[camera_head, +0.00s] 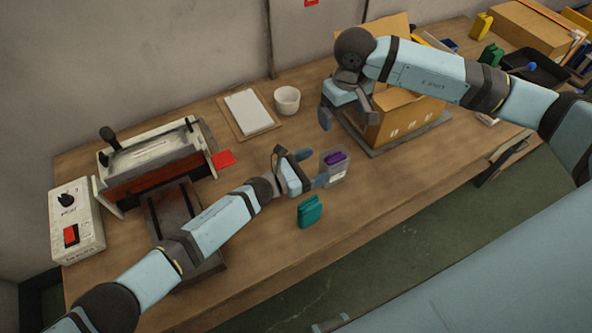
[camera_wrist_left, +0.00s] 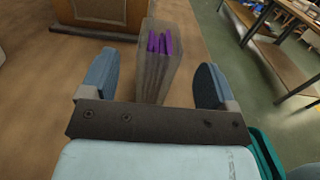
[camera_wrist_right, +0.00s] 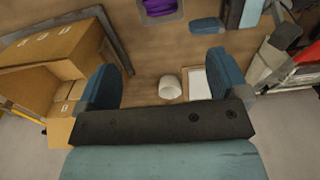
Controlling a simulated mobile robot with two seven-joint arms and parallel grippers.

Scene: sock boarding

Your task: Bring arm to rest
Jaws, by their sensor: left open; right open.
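My left gripper (camera_head: 304,172) is open and low over the middle of the table, just left of a clear container (camera_head: 335,168) with a purple item (camera_head: 334,158) inside. In the left wrist view the container (camera_wrist_left: 160,72) stands upright ahead of the two open fingers, with nothing gripped. My right gripper (camera_head: 348,112) is open and empty, raised at the left side of the cardboard box (camera_head: 400,121).
A press-like machine (camera_head: 150,155) and a control box (camera_head: 75,220) stand at the left. A white cup (camera_head: 287,100) and a paper pad (camera_head: 248,112) are at the back. Bare table lies right of the container.

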